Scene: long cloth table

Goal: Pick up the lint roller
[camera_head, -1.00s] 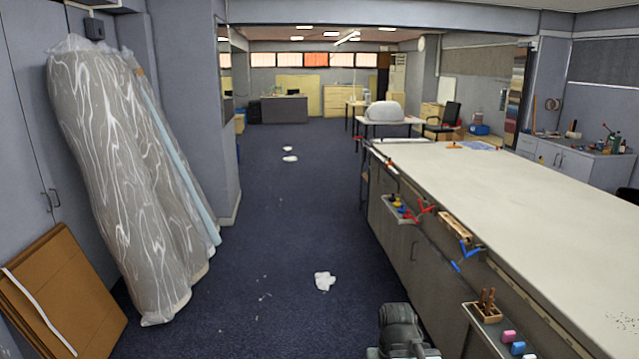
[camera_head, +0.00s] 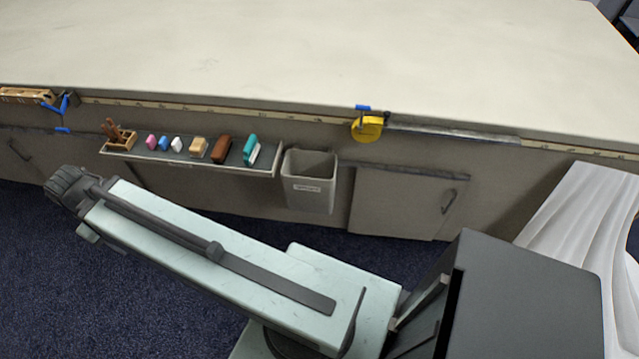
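I cannot make out a lint roller for certain. On a narrow side shelf (camera_head: 190,160) fixed to the table front, a teal-and-white item (camera_head: 251,149) lies at the right end; it is too small to tell what it is. My arm crosses the lower part of the view from lower right to upper left and ends in a dark joint below the shelf. No gripper fingers show in this view.
The long pale table (camera_head: 330,60) fills the upper view. The shelf also holds a wooden box (camera_head: 120,138), small blocks and a brown item (camera_head: 221,148). A grey bin (camera_head: 308,190) hangs beside it. A yellow tape measure (camera_head: 367,129) is at the edge. White wrapped material (camera_head: 585,215) stands right.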

